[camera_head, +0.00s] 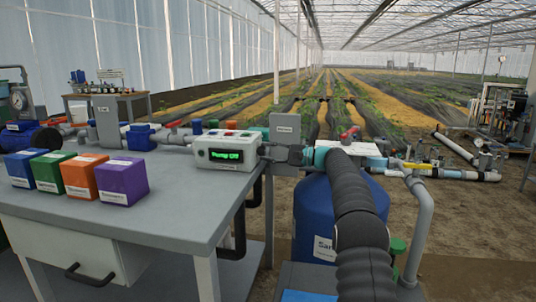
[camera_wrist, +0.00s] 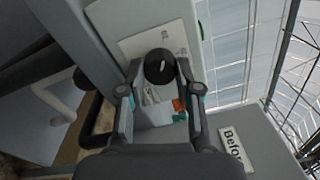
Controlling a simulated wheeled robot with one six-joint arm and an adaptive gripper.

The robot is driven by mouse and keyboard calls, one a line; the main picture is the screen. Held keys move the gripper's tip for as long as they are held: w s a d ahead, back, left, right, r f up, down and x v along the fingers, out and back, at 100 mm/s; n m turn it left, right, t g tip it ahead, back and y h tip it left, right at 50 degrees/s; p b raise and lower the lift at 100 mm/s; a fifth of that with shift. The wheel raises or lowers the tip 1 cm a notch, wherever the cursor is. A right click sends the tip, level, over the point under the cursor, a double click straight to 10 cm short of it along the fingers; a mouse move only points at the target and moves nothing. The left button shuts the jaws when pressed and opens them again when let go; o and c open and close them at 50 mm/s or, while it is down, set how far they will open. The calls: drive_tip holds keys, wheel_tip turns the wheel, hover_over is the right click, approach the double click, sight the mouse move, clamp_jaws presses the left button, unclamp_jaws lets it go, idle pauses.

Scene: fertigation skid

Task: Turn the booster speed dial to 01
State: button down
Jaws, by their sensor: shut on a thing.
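The booster speed dial (camera_wrist: 160,66) is a round black knob with a short white mark, on a pale plate of the control box in the wrist view. My gripper (camera_wrist: 157,76) has one finger on each side of the dial and is shut on it. In the head view, my gripper (camera_head: 270,152) is at the right side of the white control box (camera_head: 215,164), and the dial is hidden. The box's green display (camera_head: 225,155) reads "Pump Off". The dial's numbers are too small to read.
Blue, green, orange and purple boxes (camera_head: 122,182) stand on the grey bench (camera_head: 170,215) left of the control box. A grey upright panel (camera_head: 284,130) stands close behind my gripper. A blue tank (camera_head: 312,208) and pipes are to the right.

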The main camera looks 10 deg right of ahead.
drive_tip(key=shift+r, duration=0.1)
idle(0.3)
drive_tip(key=c, duration=0.8)
unclamp_jaws()
drive_tip(key=v, duration=1.2)
